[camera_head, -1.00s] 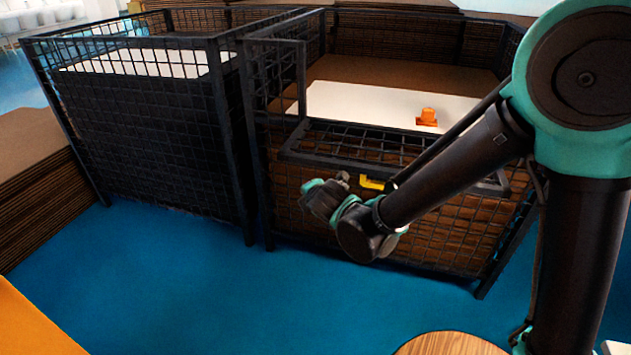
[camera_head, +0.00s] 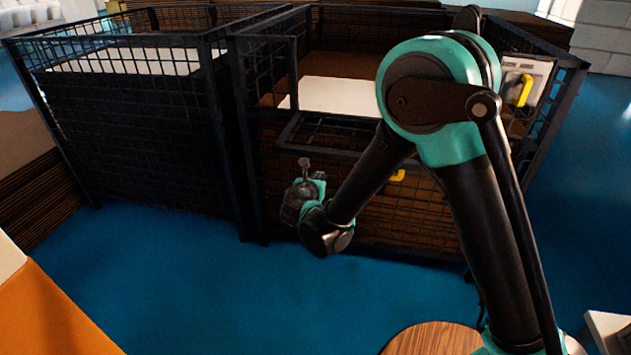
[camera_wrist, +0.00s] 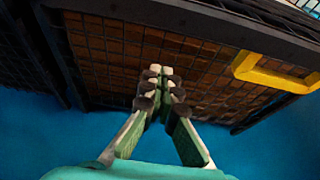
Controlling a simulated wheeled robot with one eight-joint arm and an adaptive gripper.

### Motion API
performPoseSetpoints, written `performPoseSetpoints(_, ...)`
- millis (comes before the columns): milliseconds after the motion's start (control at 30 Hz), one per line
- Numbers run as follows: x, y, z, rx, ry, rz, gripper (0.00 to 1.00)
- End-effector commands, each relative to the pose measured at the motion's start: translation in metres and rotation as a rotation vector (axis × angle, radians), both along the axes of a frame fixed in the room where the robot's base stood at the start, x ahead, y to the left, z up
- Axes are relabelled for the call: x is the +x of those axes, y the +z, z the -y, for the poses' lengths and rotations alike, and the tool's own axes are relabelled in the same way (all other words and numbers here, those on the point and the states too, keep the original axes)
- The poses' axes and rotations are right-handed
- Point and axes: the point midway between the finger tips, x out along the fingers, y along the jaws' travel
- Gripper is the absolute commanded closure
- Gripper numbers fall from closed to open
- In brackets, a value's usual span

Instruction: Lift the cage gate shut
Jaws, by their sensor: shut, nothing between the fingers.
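The cage gate (camera_head: 335,157) is the lowered dark mesh panel at the front of the right-hand cage, below an opening in its upper front. Its dark bar (camera_wrist: 185,32) crosses the top of the wrist view. The yellow handle (camera_head: 398,176) on the gate is partly hidden by my arm; it also shows at the right of the wrist view (camera_wrist: 275,75). My gripper (camera_head: 304,165) is in front of the gate, left of the handle, pointing up. Its fingertips (camera_wrist: 161,72) are together and empty, apart from the handle. Whether they touch the mesh is unclear.
A second mesh cage (camera_head: 135,140) stands on the left. A latch plate with a yellow lever (camera_head: 524,90) is at the right cage's upper right. Blue floor (camera_head: 190,280) is clear in front. A round wooden top (camera_head: 430,340) is near my base.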

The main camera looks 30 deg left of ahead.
Motion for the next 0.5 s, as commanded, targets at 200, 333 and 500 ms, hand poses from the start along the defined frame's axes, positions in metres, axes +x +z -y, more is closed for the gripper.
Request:
performPoseSetpoints(200, 0.026, -0.002, -0.006, -0.001, 0.0, 0.001, 1.0)
performPoseSetpoints(333, 0.026, 0.013, -0.006, 0.0, 0.0, 0.0, 1.0)
performPoseSetpoints(500, 0.025, 0.026, -0.006, 0.0, 0.0, 0.0, 1.0)
